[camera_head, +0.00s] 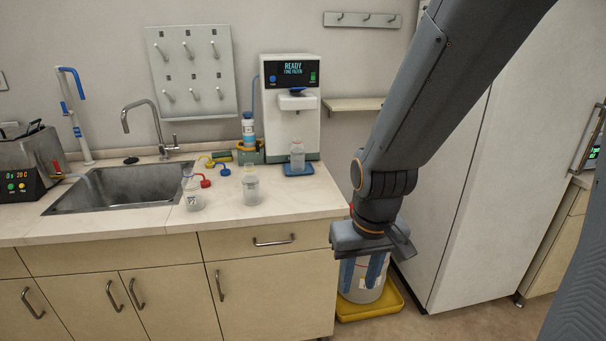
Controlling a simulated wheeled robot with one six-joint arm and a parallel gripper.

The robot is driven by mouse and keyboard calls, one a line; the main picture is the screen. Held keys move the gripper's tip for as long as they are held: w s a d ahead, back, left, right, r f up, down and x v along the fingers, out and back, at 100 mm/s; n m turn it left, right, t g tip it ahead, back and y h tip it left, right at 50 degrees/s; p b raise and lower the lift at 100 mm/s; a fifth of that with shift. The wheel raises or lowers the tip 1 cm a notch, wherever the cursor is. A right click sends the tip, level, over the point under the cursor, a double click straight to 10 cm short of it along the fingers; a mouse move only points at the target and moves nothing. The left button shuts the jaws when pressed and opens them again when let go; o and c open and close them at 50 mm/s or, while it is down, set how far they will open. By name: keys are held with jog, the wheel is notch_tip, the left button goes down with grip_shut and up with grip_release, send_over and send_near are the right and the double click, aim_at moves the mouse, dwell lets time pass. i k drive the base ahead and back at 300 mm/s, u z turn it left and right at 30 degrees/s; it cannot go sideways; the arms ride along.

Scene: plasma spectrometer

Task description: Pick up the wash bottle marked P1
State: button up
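Two small clear bottles with labels stand upright on the counter, a left bottle (193,194) near the sink's right edge and a right bottle (250,188) beside it. A third clear bottle (297,156) stands on the blue pad of the white dispenser. The label marks are too small to read, so I cannot tell which is P1. My gripper (362,273) points down to the right of the counter, apart from these bottles. Its two blue fingers are spread, with a large container visible behind and below them.
Red (204,182), blue (225,170) and yellow (208,162) spouted caps lie near the bottles. A sink (125,188) with a faucet is left, and a white dispenser (291,105) stands behind. The large container (361,289) sits in a yellow tray (391,296) on the floor.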

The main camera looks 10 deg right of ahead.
aim_at(297, 150)
jog(key=z, duration=1.05)
jog(key=i, duration=1.5)
jog(key=u, duration=0.95)
jog(key=i, duration=0.4)
jog(key=u, duration=0.45)
